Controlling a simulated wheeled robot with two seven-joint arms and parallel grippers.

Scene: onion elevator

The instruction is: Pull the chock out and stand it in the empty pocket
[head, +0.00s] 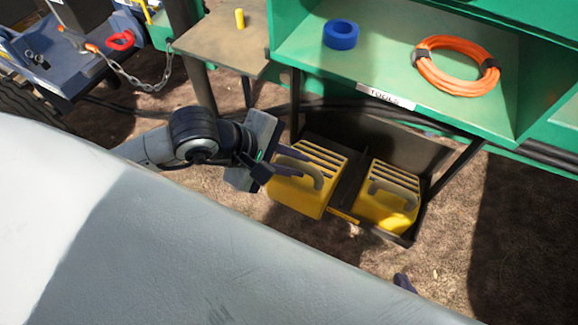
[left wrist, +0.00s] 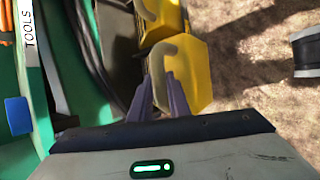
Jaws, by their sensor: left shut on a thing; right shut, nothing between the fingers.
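My left gripper (head: 290,163) is shut on the grey handle of the left yellow chock (head: 298,195), whose top has dark slots. In the left wrist view, the fingers (left wrist: 160,92) meet at the handle (left wrist: 172,52), in front of its yellow face (left wrist: 190,75). The second yellow chock (head: 386,210) sits in the right part of the dark rack (head: 347,190). The left chock covers the rack's left end; I cannot tell whether it is clear of the rack. No empty pocket is plainly visible. Only a dark tip of my right gripper (head: 404,283) shows, low in the head view.
A green shelf (head: 390,75) labelled TOOLS overhangs the rack, with blue tape (head: 341,34) and an orange cable coil (head: 452,68). A brown side table (head: 215,42) with a small yellow cylinder (head: 239,18) stands to the left. Bare ground lies in front of the rack.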

